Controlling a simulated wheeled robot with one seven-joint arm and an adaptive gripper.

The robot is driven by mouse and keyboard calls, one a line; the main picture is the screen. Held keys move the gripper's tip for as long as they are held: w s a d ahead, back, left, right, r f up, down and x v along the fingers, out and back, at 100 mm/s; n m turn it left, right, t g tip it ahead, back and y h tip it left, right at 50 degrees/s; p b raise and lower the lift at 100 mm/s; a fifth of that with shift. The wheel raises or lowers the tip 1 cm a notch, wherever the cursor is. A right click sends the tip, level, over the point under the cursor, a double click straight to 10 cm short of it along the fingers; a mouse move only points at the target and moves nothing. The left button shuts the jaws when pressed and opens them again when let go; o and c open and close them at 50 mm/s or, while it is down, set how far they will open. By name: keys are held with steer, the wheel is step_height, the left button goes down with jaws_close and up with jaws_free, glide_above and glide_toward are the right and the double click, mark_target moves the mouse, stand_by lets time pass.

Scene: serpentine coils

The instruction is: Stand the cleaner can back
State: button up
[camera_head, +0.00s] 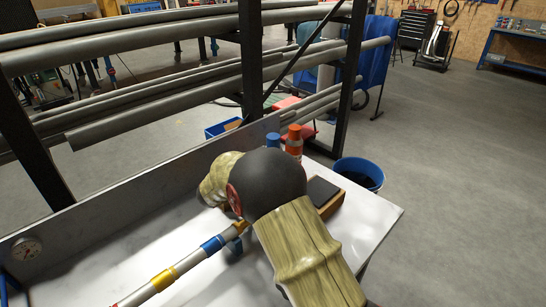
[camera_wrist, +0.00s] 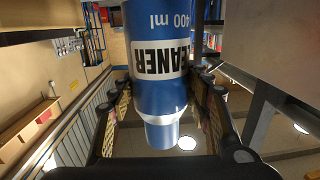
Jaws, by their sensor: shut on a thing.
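The blue cleaner can (camera_wrist: 160,98) fills the middle of the wrist view, with a white label band and a lighter blue cap. Its lettering and the ceiling lamps both appear upside down there, so the can looks roughly upright with its cap up. My gripper (camera_wrist: 161,82) is shut on it, a finger on each side. The can's base is cut off at the top. In the head view my arm hides the gripper. A blue top (camera_head: 272,140) beside an orange can (camera_head: 294,142) may be the held can; I cannot tell whether its base touches anything.
The white bench top (camera_head: 376,217) has free room at the right. A brown wooden tray or block with a dark top (camera_head: 323,191) lies beside my arm. A banded pipe (camera_head: 163,279) crosses the front. A pipe rack (camera_head: 150,121) stands behind, and a blue bucket (camera_head: 360,170) beyond.

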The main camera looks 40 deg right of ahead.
mark_target(273, 136)
steer(key=shift+f, duration=0.45)
steer(key=o, duration=1.6)
steer(key=shift+f, duration=0.1)
step_height(273, 136, up, 10)
steer(key=shift+r, duration=0.1)
